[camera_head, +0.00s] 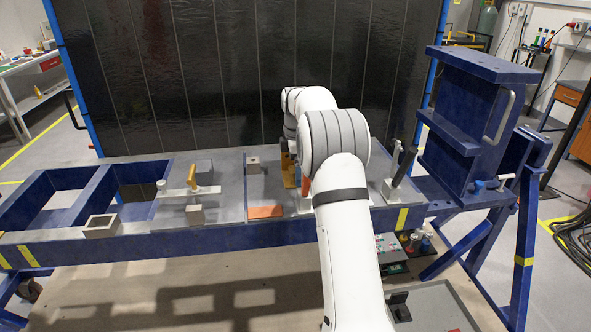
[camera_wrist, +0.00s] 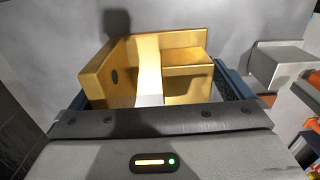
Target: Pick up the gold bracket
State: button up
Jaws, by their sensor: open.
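The gold bracket (camera_wrist: 185,60) fills the upper middle of the wrist view, with an upright wall on the left, a back wall and a block on the right. In the head view, a strip of the bracket (camera_head: 289,172) shows beside my arm. My gripper (camera_wrist: 153,84) is open, with dark blue fingers at the left and right of the bracket. I cannot tell whether they touch it. In the head view, my white arm hides most of the gripper and bracket.
The bracket is on the grey plate of the blue jig frame (camera_head: 130,243). A grey block (camera_wrist: 276,64) stands close right of the bracket. A yellow-handled clamp (camera_head: 192,180) and an orange block (camera_head: 265,212) lie left. A tall blue fixture (camera_head: 470,125) stands right.

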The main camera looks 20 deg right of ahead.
jog(key=shift+f, duration=0.2)
jog(key=shift+c, duration=0.6)
jog(key=c, duration=0.9)
jog(key=shift+r, duration=0.2)
